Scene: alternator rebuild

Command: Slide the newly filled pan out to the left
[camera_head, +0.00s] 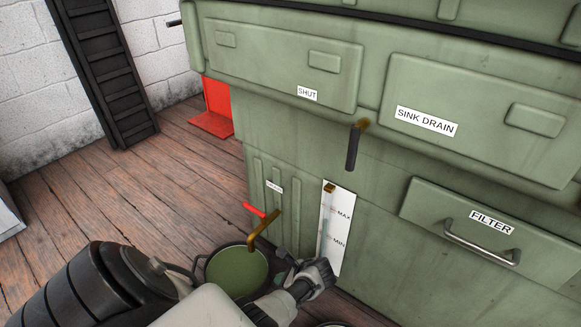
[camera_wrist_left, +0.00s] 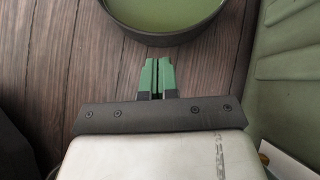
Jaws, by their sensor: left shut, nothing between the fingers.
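A round dark pan (camera_head: 236,288) holding green liquid stands on the wooden floor, close against the green cabinet. Its near rim (camera_wrist_left: 165,40) shows at the top of the left wrist view. A bent brass spout (camera_head: 262,232) hangs above the pan. My left gripper (camera_head: 284,257) is low beside the pan's right side, in front of the cabinet. Its green-tipped fingers (camera_wrist_left: 155,75) are shut and empty, pointing at the pan's rim with a small visible gap. My arm hides the pan's lower edge in the head view. My right gripper does not show.
A red lever (camera_head: 254,209) sits by the spout. A MAX/MIN gauge (camera_head: 336,228) and a FILTER drawer (camera_head: 490,225) are on the cabinet front. A dark lever (camera_head: 353,147) hangs above. The wooden floor (camera_head: 130,205) left of the pan is clear.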

